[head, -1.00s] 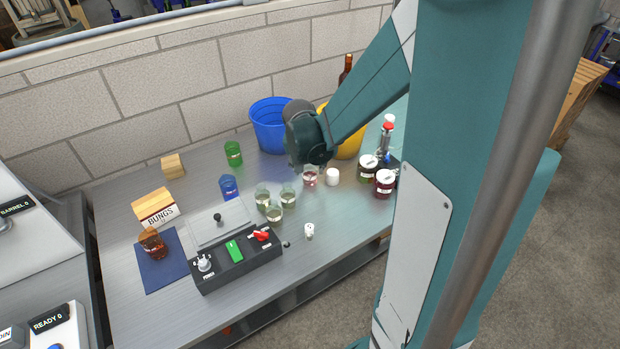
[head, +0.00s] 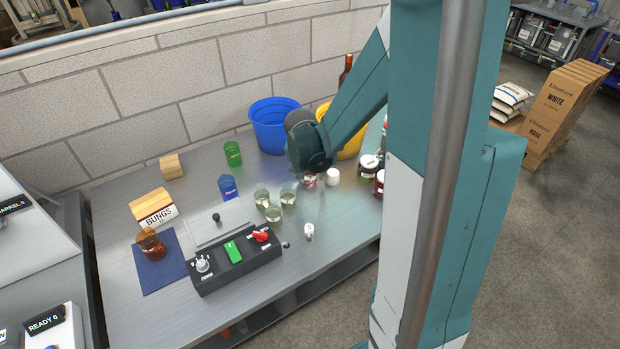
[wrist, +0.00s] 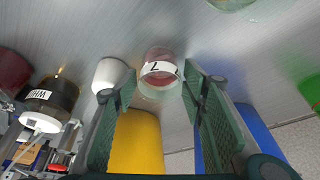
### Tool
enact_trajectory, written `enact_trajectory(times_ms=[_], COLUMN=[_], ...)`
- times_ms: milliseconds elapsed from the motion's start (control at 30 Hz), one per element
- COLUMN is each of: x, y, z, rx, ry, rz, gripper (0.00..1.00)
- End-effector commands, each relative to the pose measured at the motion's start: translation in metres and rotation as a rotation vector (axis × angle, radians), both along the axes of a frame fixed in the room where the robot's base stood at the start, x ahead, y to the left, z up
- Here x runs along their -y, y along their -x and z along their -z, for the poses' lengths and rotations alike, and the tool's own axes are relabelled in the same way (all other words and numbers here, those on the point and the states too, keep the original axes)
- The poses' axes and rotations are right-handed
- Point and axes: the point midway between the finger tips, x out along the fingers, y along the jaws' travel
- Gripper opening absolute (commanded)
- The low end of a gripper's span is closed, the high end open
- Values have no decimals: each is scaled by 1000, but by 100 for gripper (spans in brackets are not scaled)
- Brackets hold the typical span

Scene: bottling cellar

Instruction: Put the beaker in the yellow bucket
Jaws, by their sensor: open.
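The yellow bucket (head: 350,148) stands at the back of the bench, partly hidden behind my arm; it also shows in the wrist view (wrist: 138,142). My gripper (wrist: 160,82) is open and empty, pointing at a clear glass vessel with a reddish lower part and a white label (wrist: 160,72). This vessel lies between and just beyond the fingertips. In the head view it (head: 310,181) stands below my wrist, which hides my fingers. A blue vessel (head: 228,187), a green one (head: 233,154) and an amber one (head: 151,245) stand further left. I cannot tell for certain which is the beaker.
A blue bucket (head: 268,128) stands left of the yellow one. A white tub (head: 333,177) is close beside the labelled vessel, with dark jars (head: 369,167) to its right. Several clear glasses (head: 274,213) and a control box (head: 235,262) are nearer the front. A bottle (head: 346,70) stands behind.

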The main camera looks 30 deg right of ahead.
Motion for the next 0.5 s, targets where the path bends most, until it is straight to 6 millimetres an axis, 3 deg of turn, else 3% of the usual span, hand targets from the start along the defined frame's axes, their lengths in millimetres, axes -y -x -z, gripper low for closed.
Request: enact_trajectory(times_ms=[133, 300, 500], x=[0, 0, 0], y=[0, 0, 0], z=[0, 0, 0], rx=[0, 0, 0], ry=[0, 0, 0], rz=[0, 0, 0], gripper=[40, 20, 18])
